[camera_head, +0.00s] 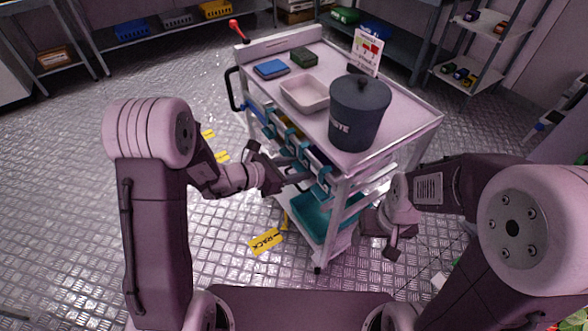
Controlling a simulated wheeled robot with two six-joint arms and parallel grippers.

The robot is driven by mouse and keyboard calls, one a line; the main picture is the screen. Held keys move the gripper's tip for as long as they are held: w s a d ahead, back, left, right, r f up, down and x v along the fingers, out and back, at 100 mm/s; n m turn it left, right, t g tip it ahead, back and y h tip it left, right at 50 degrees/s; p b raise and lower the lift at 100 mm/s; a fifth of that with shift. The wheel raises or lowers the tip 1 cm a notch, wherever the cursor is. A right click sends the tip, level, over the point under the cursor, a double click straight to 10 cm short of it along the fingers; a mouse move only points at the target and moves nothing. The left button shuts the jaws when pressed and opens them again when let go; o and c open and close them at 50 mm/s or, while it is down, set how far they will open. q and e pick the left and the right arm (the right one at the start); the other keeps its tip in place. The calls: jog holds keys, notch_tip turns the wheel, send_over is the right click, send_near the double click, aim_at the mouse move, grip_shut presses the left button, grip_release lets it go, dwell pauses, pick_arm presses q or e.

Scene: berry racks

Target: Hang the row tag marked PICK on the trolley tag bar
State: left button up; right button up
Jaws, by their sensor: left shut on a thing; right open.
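My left gripper (283,172) is at the near left side of the white trolley (400,115), just below the top's edge. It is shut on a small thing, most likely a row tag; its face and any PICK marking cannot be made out. A rail with several blue and teal pieces (299,150) runs along this side, close to the fingers. I cannot tell which part is the tag bar, or whether the held thing touches it. My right gripper (392,243) is open and empty, low beside the trolley's near right corner.
On the trolley top stand a dark lidded bin (360,112), a pale tray (305,92), a blue box (271,69), a green box (304,57) and a sign card (367,52). A teal tray (311,216) sits on the lower shelf. Open floor (235,285) lies at left; shelves line the back.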

pick_arm(q)
jog(key=o, duration=1.3)
jog(key=shift+o, duration=0.2)
jog(key=p+v, duration=0.2)
jog(key=v, duration=0.7)
jog(key=shift+d, duration=0.1)
